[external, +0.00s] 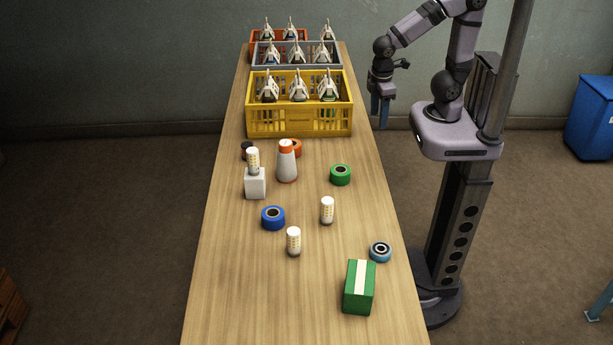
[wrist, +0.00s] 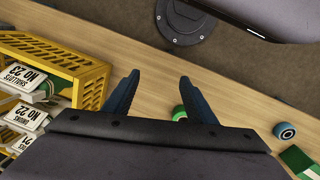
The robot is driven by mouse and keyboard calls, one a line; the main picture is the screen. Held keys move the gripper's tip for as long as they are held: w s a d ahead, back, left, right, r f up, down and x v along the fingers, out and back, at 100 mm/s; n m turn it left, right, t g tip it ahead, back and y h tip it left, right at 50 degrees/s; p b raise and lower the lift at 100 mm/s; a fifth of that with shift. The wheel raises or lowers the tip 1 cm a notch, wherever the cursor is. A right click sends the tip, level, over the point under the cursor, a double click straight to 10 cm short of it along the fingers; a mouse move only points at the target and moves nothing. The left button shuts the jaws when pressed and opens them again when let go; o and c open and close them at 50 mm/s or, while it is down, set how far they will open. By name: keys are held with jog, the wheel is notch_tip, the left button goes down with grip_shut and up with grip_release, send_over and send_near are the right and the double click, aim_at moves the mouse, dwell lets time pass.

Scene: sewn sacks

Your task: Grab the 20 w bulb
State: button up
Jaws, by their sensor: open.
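Three white corn-style bulbs with yellow dots show in the external view. One bulb (external: 252,159) stands upright on a white block (external: 255,184), one bulb (external: 327,211) stands on the table right of centre, and one bulb (external: 294,242) stands nearer the front. No wattage marking is legible on any of them. My gripper (external: 380,112) is open and empty, pointing down past the table's right edge beside the yellow crate, well away from the bulbs. Its two blue fingers stand apart in the wrist view (wrist: 160,82), where no bulb shows.
Yellow (external: 300,128), grey (external: 257,64) and orange (external: 253,40) crates hold labelled sacks at the back. A white-and-orange bottle (external: 286,163), green (external: 340,174), blue (external: 273,217) and light-blue (external: 380,252) tape rolls, and a green box (external: 351,295) stand among the bulbs. The front left is clear.

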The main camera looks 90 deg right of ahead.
jog(key=w+f+n+t+h+b, duration=0.3)
jog(key=w+n+t+h+b, duration=0.3)
jog(key=w+n, duration=0.6)
notch_tip(320, 180, up, 4)
jog(key=n+t+y+b, duration=0.8)
jog(key=n+t, duration=0.5)
jog(key=n, duration=1)
send_over(327, 211)
jog(key=s+d, duration=0.1)
jog(key=s, duration=0.3)
jog(key=shift+m, duration=0.5)
jog(key=f, duration=0.4)
jog(key=f+p, duration=0.1)
jog(key=f, duration=0.4)
jog(key=d+f, duration=0.1)
jog(key=f, duration=0.4)
jog(key=shift+w+d+f, duration=0.1)
jog(key=shift+w+f, duration=0.05)
jog(key=shift+f, duration=0.05)
jog(key=shift+w+a+p, duration=0.2)
jog(key=shift+w+p, duration=0.9)
jog(key=shift+w, duration=2.55)
jog(key=shift+c, duration=0.2)
